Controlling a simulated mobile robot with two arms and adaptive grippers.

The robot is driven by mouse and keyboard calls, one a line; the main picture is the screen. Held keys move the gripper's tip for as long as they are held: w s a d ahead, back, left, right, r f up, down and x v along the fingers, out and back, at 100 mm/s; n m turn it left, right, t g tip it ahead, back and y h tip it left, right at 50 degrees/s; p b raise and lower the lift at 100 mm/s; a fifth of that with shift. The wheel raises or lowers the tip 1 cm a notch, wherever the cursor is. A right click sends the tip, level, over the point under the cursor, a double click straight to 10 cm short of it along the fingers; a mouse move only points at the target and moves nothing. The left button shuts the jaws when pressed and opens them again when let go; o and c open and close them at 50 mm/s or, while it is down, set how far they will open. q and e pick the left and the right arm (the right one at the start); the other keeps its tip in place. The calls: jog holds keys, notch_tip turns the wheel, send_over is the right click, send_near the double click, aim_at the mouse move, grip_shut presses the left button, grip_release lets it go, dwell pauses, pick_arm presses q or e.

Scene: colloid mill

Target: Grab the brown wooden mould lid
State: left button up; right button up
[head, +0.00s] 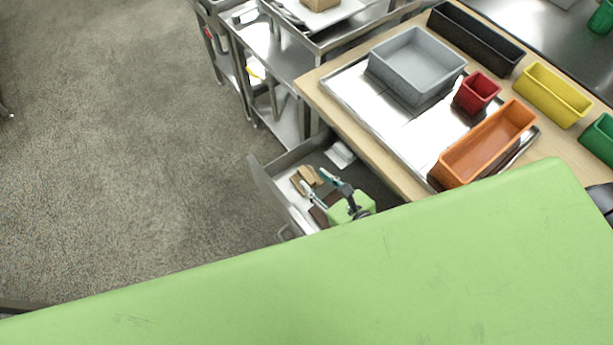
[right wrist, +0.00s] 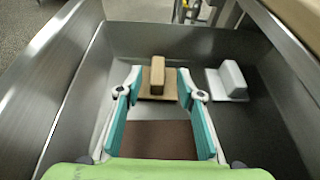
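A tan-brown wooden lid (head: 304,178) with a raised block handle lies in the open drawer. It also shows in the right wrist view (right wrist: 157,76), ahead of my right gripper and centred between its fingertips. My right gripper (head: 316,182) has teal fingers spread apart, with nothing held; the right wrist view shows it open too (right wrist: 160,76). I cannot tell whether the fingertips are beside the lid or short of it. A flat dark brown piece (right wrist: 157,140) lies nearer, beneath the fingers. My left gripper is not in view.
A light grey lid (right wrist: 230,78) lies right of the wooden one. The drawer's metal walls (right wrist: 62,100) enclose both sides. A tabletop above holds a grey box (head: 416,62), red cup (head: 477,92) and orange tray (head: 487,145). Open floor (head: 120,150) is left.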

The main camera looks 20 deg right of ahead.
aim_at(308, 176)
jog(key=x, duration=0.5)
jog(key=shift+a+f, duration=0.15)
jog(key=shift+f, duration=0.1)
grip_shut()
